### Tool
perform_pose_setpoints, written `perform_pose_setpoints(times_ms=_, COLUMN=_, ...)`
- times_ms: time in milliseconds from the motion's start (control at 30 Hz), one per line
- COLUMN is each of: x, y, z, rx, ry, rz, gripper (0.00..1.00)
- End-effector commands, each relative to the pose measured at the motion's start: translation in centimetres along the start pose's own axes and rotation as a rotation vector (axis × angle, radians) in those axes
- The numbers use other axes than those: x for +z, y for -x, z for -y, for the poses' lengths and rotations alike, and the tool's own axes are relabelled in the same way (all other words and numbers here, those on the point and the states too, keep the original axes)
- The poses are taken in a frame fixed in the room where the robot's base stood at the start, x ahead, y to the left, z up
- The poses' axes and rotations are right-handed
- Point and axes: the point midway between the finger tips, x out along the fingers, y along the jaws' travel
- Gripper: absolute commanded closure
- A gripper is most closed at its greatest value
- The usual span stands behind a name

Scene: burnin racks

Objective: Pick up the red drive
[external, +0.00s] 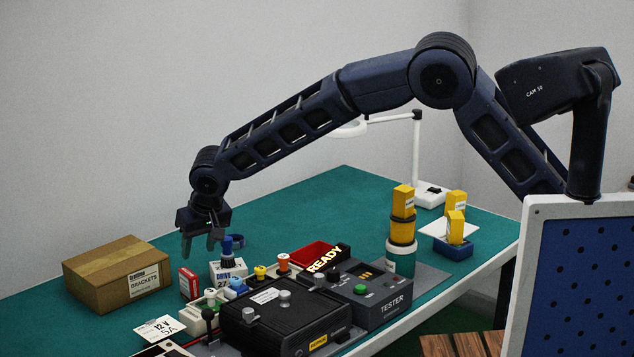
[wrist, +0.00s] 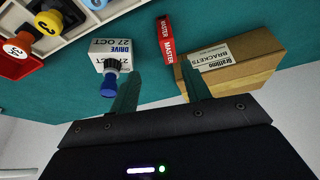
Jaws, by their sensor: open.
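A small red box (external: 188,284) stands on the green bench top, between the cardboard box and a white box. In the wrist view the red box (wrist: 166,38) shows the word MASTER on its side; no other word on it tells me it is a drive. My gripper (external: 200,246) hangs above and behind it, fingers pointing down. In the wrist view the two fingers of my gripper (wrist: 160,88) are spread, with the red box ahead of the gap and nothing between them. The white box (wrist: 111,48) reads DRIVE 27 OCT and has a blue-tipped piece on top.
A cardboard box (external: 117,275) marked BRACKETS stands at the left. A black case (external: 284,318), a grey tester (external: 366,296), a red tray (external: 312,254) and several coloured knobbed pieces crowd the right side. Free green bench top (external: 332,200) lies behind.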

Motion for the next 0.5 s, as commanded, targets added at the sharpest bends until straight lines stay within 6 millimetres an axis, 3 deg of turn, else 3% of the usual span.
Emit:
perform_pose_setpoints(times_ms=133, x=0.7, y=-0.9, z=1.8, rx=-0.002, ry=0.011, rz=-0.004, gripper=0.53)
perform_pose_setpoints(times_ms=267, x=0.8, y=-1.8, z=1.8, rx=-0.002, ry=0.011, rz=-0.003, gripper=0.53)
perform_pose_setpoints(times_ms=500, x=0.8, y=-5.1, z=1.8, rx=-0.001, ry=0.012, rz=-0.002, gripper=0.53)
